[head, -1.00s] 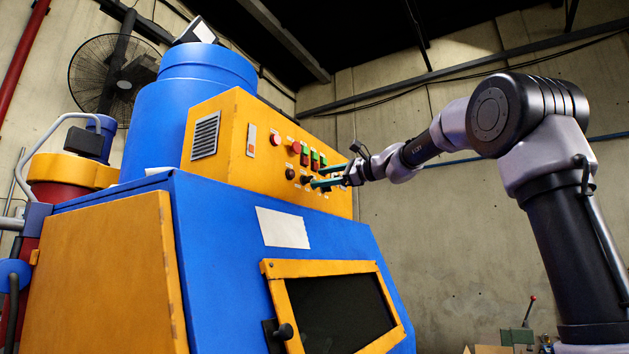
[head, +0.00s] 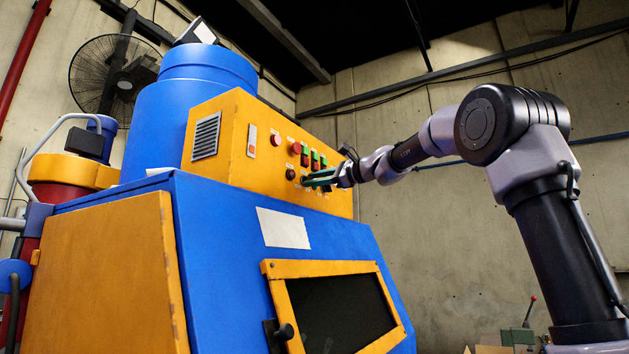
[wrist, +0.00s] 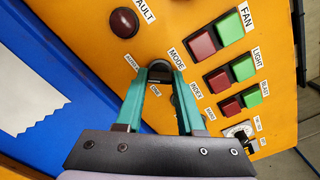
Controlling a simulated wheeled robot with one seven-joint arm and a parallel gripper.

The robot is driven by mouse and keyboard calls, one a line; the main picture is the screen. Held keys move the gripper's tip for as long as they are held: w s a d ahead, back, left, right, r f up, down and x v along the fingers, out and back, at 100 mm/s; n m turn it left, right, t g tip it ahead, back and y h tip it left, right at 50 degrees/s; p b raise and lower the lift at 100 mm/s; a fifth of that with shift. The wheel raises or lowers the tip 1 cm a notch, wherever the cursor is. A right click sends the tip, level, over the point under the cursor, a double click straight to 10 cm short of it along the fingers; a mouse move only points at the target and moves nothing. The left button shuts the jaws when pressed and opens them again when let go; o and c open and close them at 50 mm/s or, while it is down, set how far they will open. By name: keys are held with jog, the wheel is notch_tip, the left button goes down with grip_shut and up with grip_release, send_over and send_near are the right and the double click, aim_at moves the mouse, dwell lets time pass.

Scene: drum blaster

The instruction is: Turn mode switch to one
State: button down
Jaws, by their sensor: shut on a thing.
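The mode switch (wrist: 159,71) is a dark rotary knob on the yellow control panel, below the MODE label (wrist: 176,58). My gripper (wrist: 160,76) has its two green fingers on either side of the knob and is shut on it. In the head view, my gripper (head: 305,182) reaches the panel from the right, and the knob is hidden behind the fingers.
A round red FAULT lamp (wrist: 124,22) sits above left of the switch. Red and green button pairs for FAN (wrist: 230,28) and LIGHT (wrist: 240,68) lie to the right. Another dark knob is partly hidden by my right finger. Blue machine housing (head: 340,235) slopes below the panel.

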jog(key=shift+n, duration=0.3)
jog(key=shift+f+n, duration=0.1)
jog(key=shift+n, duration=7.5)
jog(key=c, duration=0.5)
grip_release()
